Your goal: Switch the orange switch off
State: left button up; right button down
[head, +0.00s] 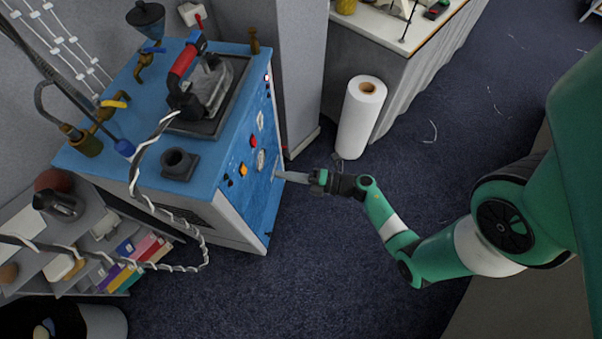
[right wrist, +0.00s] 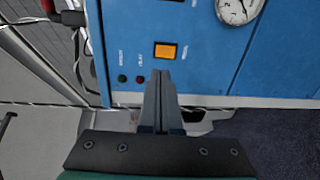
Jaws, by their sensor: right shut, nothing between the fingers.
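The orange switch (head: 243,170) is a small square on the blue front panel of the boiler cabinet (head: 262,200). In the right wrist view the orange switch (right wrist: 165,51) looks bright, in a dark frame, just above my fingertips. My right gripper (head: 281,175) reaches in from the right with its fingers pointing at the panel, to the right of and slightly below the switch in the head view. In the right wrist view its fingers (right wrist: 160,75) are together and empty. Whether they touch the panel cannot be told. My left gripper is not in view.
A red-handled iron (head: 190,70) stands on the cabinet top. A white paper roll (head: 361,118) stands on the floor behind my right gripper. The carpet in front is clear.

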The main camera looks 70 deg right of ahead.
jog(key=s, duration=0.4)
jog(key=shift+s+d+r, duration=0.1)
jog(key=shift+d, duration=0.05)
dwell(0.4)
